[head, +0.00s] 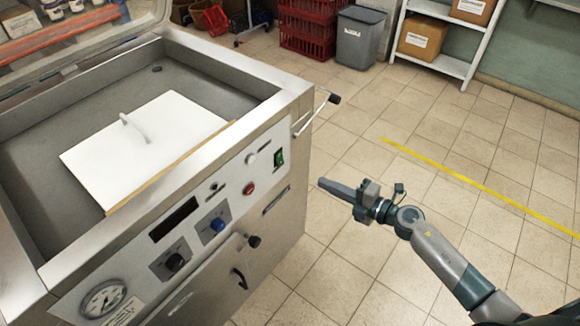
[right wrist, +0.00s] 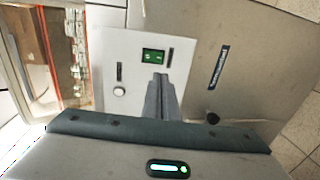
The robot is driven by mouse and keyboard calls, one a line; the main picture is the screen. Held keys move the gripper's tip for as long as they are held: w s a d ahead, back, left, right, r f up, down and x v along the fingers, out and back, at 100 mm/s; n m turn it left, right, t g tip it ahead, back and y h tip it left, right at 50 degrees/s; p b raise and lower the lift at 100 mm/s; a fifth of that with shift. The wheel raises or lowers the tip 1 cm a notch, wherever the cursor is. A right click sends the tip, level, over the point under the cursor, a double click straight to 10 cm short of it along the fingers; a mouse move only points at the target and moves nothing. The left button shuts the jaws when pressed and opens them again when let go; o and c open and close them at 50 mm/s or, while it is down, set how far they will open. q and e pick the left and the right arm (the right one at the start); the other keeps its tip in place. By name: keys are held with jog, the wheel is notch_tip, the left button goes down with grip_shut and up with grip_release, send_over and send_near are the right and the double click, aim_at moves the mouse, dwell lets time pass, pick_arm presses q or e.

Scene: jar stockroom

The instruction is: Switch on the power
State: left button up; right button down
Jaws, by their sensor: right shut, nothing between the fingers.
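The steel machine (head: 285,210) stands at the left in the head view, with a control panel on its front. A green rocker switch (head: 279,158) sits at the panel's right end. The green switch also shows in the right wrist view (right wrist: 153,56), just beyond my fingertips. My right gripper (head: 322,184) is shut and empty. In the head view it is to the right of the panel, pointing left towards it and apart from the switch. In the right wrist view its fingers (right wrist: 160,78) overlap the panel below the switch. My left gripper is not in view.
The panel also has a red button (head: 249,188), a blue knob (head: 217,225), a black knob (head: 174,262) and a gauge (head: 103,299). A handle (head: 334,99) sticks out from the machine's right side. Red crates (head: 307,30) and a grey bin (head: 358,40) stand behind. Tiled floor at right is clear.

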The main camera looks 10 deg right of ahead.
aim_at(281, 163)
jog(key=shift+w+a, duration=0.1)
